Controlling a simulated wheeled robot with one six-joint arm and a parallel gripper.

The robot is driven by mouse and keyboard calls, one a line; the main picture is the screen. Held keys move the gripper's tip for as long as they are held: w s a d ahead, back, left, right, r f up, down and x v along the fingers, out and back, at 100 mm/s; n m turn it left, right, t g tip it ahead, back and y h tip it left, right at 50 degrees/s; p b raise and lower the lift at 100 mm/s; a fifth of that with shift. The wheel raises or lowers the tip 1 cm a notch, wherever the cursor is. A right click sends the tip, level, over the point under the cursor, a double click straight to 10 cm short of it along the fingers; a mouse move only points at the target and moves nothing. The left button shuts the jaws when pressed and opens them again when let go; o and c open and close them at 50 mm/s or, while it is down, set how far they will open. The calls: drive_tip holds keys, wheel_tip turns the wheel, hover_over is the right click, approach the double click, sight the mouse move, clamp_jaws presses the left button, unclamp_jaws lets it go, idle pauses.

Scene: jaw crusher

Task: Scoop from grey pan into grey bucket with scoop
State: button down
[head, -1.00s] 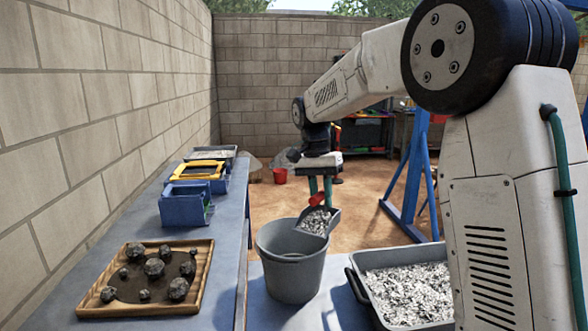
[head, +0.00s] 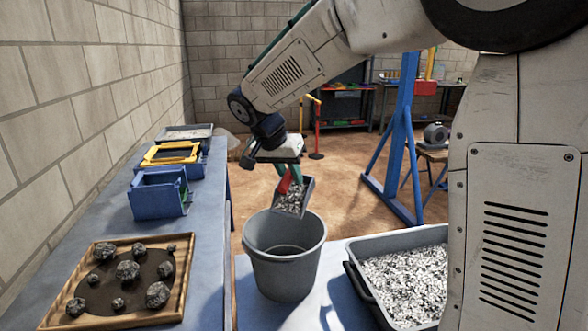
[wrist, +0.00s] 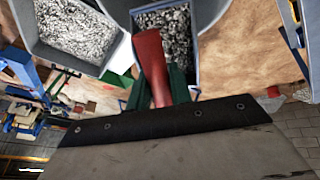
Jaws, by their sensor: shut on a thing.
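My gripper (head: 287,176) is shut on the red handle of the scoop (head: 306,193). The scoop is grey and holds grey-white gravel; it hangs above the far rim of the grey bucket (head: 284,270), tilted in the head view. The bucket's visible inside shows no gravel, but its bottom is partly hidden. The grey pan (head: 358,288), full of pale gravel, stands right of the bucket. In the wrist view the red handle (wrist: 152,70) lies between my green fingers, with gravel in the scoop and the pan (wrist: 75,59) at upper left.
A wooden tray (head: 178,288) with dark rocks lies on the left bench (head: 208,225). Blue bins (head: 157,193) and a yellow-framed box (head: 170,154) stand farther back. A blue frame (head: 403,130) rises behind the pan. The floor behind the bucket is open.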

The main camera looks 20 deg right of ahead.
sight(280, 192)
drive_tip(key=s+a+t+h, duration=0.2)
drive_tip(key=a+h, duration=0.1)
drive_tip(key=shift+s+f+t, duration=0.3)
drive_tip(key=shift+t, duration=0.1)
drive_tip(key=shift+s+a+f+m+t+h, duration=0.25)
drive_tip(key=shift+s+a+t+h, duration=0.3)
drive_tip(key=shift+h, duration=0.15)
drive_tip(key=shift+s+a+f+m+t+h, duration=0.15)
drive_tip(key=shift+s+a+m+t+h, duration=0.1)
drive_tip(key=shift+s+a+t+h, duration=0.35)
drive_tip(key=shift+w+d, duration=0.15)
drive_tip(key=shift+d, duration=0.05)
idle(0.8)
drive_tip(key=shift+r+g+y, duration=0.5)
drive_tip(key=shift+r+g, duration=0.05)
drive_tip(key=shift+r, duration=0.05)
wheel_tip(280, 192, up, 3)
drive_tip(key=g+y, duration=0.3)
drive_tip(key=shift+f+n+y, duration=0.2)
drive_tip(key=shift+n+y, duration=0.1)
wheel_tip(280, 192, up, 3)
drive_tip(key=g+y, duration=0.4)
drive_tip(key=shift+r+n+y, duration=0.1)
drive_tip(key=shift+n+y, duration=0.2)
drive_tip(key=shift+n, duration=0.1)
